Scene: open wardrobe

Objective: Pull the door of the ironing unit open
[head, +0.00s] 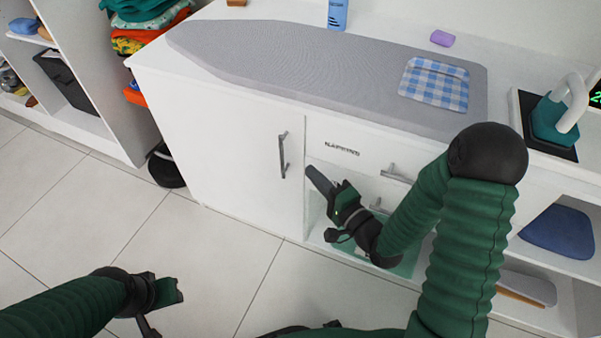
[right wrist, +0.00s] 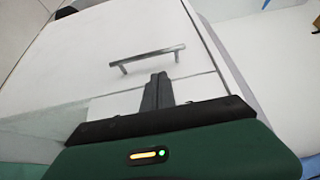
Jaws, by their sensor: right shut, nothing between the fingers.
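The ironing unit is a white cabinet with a plain door (head: 235,150) on its left front, which looks shut. The door's upright grey bar handle (head: 283,155) is near the door's right edge. My right gripper (head: 318,180) is shut and empty, a little right of and below the handle. In the right wrist view, the bar handle (right wrist: 148,57) lies just beyond the tips of the closed fingers (right wrist: 158,80), and I see no grip on it. My left gripper (head: 175,291) is low over the floor at the left, away from the cabinet; its finger opening is unclear.
A padded ironing board (head: 300,65) with a checked cloth (head: 435,84) lies on top. The tiled floor (head: 215,245) before the door is clear.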

